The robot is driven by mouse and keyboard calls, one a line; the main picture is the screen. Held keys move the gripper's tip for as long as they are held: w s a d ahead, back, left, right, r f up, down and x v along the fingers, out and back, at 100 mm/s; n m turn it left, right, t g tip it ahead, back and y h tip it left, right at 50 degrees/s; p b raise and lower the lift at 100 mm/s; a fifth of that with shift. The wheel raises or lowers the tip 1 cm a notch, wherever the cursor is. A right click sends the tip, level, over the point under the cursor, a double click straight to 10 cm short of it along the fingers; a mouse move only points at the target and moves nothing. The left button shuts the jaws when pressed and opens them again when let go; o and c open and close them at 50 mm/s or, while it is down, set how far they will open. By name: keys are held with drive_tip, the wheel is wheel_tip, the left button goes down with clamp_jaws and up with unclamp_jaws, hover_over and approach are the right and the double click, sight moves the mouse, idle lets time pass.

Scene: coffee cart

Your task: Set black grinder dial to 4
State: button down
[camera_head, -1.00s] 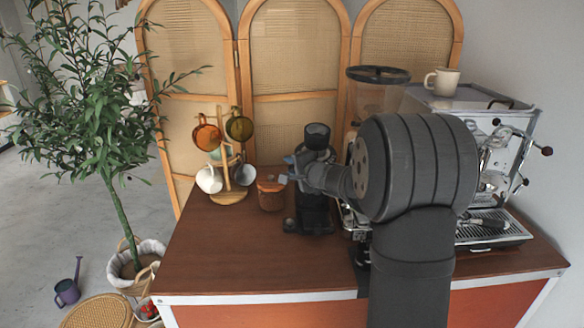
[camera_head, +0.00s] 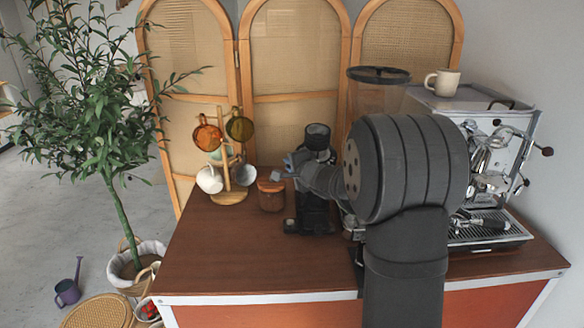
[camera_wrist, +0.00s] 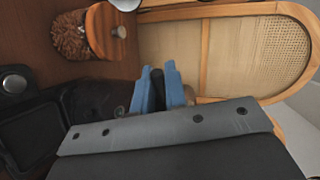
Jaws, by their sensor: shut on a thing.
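The black grinder (camera_head: 313,217) stands upright on the wooden counter, partly hidden by my arm in the head view. Its dark body also shows at the left in the wrist view (camera_wrist: 35,130). My gripper (camera_head: 285,168) is at the grinder's upper left side, below its top (camera_head: 317,135). In the wrist view, the blue fingers of my gripper (camera_wrist: 159,75) are closed on a narrow black piece, which seems to be the grinder dial (camera_wrist: 157,78). The dial's numbers cannot be read, so its setting cannot be told.
A jar with a wooden lid (camera_head: 271,195) stands close to the left of the grinder. A mug tree (camera_head: 228,197) is farther left. A clear hopper (camera_head: 375,97) and the espresso machine (camera_head: 510,165) are on the right. The counter's front left (camera_head: 225,265) is clear.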

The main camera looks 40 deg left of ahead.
drive_tip(key=shift+w+a+r+m+t+h, duration=0.15)
drive_tip(key=shift+a+m+t, duration=0.1)
drive_tip(key=shift+m+t, duration=0.15)
drive_tip(key=shift+w+a+r+m+t+h, duration=0.15)
drive_tip(key=shift+a+m+t, duration=0.1)
drive_tip(key=shift+m+t, duration=0.15)
drive_tip(key=shift+f, duration=0.1)
drive_tip(key=c, duration=1.5)
unclamp_jaws()
drive_tip(key=shift+c, duration=0.2)
drive_tip(key=shift+s, duration=0.1)
drive_tip(key=v, duration=1.7)
drive_tip(key=shift+s, duration=0.15)
drive_tip(key=shift+d, duration=0.1)
drive_tip(key=shift+c, duration=0.2)
